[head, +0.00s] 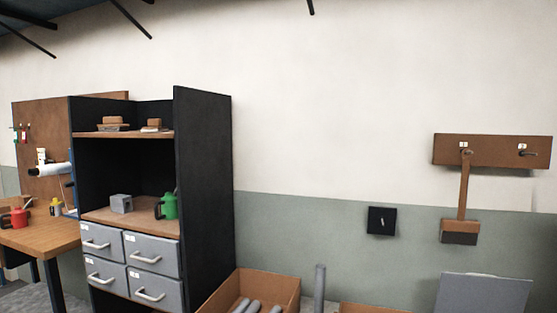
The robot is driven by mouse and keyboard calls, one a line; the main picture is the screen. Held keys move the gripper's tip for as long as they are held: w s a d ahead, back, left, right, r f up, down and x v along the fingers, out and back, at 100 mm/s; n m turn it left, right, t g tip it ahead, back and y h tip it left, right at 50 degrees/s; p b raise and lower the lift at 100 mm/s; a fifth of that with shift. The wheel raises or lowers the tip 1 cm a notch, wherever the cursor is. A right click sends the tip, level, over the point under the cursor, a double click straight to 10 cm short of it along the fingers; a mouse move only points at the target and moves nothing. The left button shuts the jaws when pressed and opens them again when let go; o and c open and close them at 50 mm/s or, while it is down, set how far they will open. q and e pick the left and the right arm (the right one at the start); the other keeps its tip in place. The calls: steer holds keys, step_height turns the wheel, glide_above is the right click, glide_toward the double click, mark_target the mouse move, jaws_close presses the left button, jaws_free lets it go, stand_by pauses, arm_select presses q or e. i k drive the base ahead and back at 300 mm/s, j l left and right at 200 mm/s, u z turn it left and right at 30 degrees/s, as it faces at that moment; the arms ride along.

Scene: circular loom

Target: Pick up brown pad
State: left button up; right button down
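I cannot tell for sure which thing is the brown pad. Two small brown items lie on the upper shelf of the black cabinet: a left one (112,121) on a flat dark base and a right one (153,124). A brown-handled tool (462,190) with a brown and dark block at its lower end hangs from a wooden wall rack (485,151) at the right. Neither of my grippers is in view.
The black cabinet (205,200) has grey drawers (152,255), a grey block (121,203) and a green can (168,206). A wooden bench (42,236) with a red can (16,217) stands left. Brown boxes (283,290) and a grey panel (484,294) stand low at the front.

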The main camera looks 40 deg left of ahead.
mark_target(154, 124)
steer(key=u, duration=2)
